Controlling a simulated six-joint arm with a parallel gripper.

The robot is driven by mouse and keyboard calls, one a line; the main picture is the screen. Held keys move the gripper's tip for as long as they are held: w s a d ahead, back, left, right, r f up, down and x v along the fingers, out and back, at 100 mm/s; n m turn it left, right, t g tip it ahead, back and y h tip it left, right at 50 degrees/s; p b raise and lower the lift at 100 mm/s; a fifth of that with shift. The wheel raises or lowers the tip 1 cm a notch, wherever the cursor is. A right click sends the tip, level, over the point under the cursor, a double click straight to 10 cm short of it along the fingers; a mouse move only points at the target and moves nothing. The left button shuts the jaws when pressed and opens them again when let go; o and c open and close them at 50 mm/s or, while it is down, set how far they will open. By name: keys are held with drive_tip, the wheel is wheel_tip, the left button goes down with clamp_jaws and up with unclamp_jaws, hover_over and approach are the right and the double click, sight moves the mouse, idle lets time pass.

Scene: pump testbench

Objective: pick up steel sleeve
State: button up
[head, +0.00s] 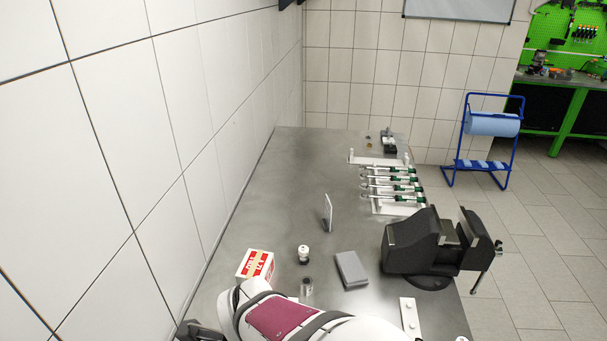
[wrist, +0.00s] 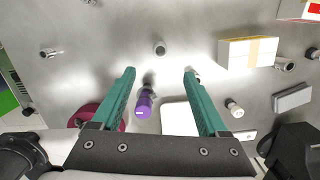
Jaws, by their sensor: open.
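My gripper (wrist: 159,72) shows in the wrist view, its two teal fingers spread apart with nothing held between the tips. Several small metallic round parts lie on the steel bench, and I cannot tell for sure which is the steel sleeve. One hollow-looking metal cylinder (wrist: 160,48) is just past the fingertips, near the middle of the gap. Another metal cylinder (wrist: 283,64) lies at the right, and a longer metal part (wrist: 49,53) at the left. In the head view a small metallic cylinder (head: 307,287) stands beside my arm; the gripper tips are hidden there.
The wrist view shows a purple-capped piece (wrist: 143,103) between the fingers, a taped white box (wrist: 236,54), a white-capped piece (wrist: 235,108) and a grey block (wrist: 292,97). The head view shows a red-and-white box (head: 255,264), a black vise (head: 412,248) and a green-handled tool rack (head: 395,162).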

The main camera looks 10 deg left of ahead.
drive_tip(key=f, duration=0.5)
drive_tip(key=a+f, duration=0.1)
drive_tip(key=f, duration=0.9)
drive_tip(key=shift+w+a+f, duration=0.2)
drive_tip(key=shift+f, duration=0.15)
clamp_jaws()
